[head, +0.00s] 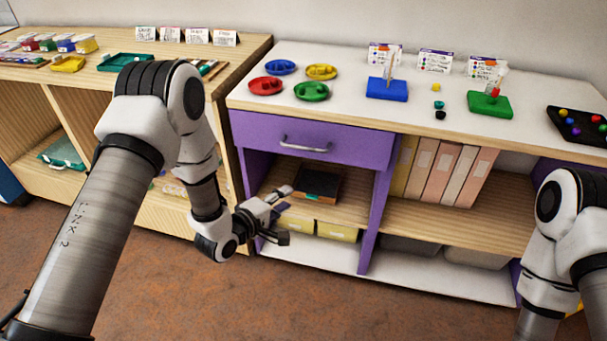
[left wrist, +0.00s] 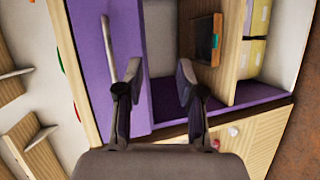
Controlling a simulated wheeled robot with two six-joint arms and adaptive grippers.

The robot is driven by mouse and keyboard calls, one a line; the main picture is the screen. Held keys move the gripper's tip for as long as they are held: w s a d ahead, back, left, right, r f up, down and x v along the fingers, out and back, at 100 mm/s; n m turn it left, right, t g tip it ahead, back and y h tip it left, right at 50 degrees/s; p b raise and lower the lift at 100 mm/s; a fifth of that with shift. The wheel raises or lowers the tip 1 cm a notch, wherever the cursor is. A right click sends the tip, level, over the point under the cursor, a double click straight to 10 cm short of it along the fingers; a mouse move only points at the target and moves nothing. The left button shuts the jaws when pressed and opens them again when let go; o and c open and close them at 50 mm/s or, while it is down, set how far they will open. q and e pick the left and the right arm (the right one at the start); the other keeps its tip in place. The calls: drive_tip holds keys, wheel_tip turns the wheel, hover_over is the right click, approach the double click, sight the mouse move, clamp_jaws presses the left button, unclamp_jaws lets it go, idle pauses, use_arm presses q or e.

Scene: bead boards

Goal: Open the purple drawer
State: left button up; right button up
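The purple drawer (head: 313,137) is at the top left of the white-topped cabinet, and its front looks flush with the cabinet. Its silver bar handle (head: 306,145) runs level across the front. My left gripper (head: 283,213) is in front of the open shelf, below the drawer, with its fingers spread and empty. In the left wrist view, the drawer front (left wrist: 92,60) and handle (left wrist: 133,58) show turned on end. There the handle lies by the left finger of the open gripper (left wrist: 152,85), not clearly between the fingers. My right arm shows at the right edge, its gripper out of view.
A dark tray (head: 318,184) and yellow boxes (head: 336,231) sit on shelves below the drawer. Binders (head: 446,172) stand to the right. Coloured dishes (head: 312,91) and peg boards (head: 387,90) stand on the top. A wooden shelf unit (head: 222,62) adjoins at left.

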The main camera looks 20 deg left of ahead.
sight(303, 147)
use_arm(q)
drive_tip(key=w+r+t+b, duration=0.1)
drive_tip(key=w+b, duration=0.4)
drive_tip(key=w+d+r+t+h+b, duration=0.1)
drive_tip(key=w+r+t+b, duration=0.1)
drive_tip(key=w+b, duration=0.3)
drive_tip(key=w+r+m+t+h+b, duration=0.1)
drive_tip(key=w+r+b, duration=0.1)
drive_tip(key=w+b, duration=0.3)
drive_tip(key=shift+d+t, duration=0.25)
drive_tip(key=shift+t, duration=0.05)
drive_tip(key=shift+s, duration=0.1)
clamp_jaws()
use_arm(e)
wheel_tip(303, 147, down, 19)
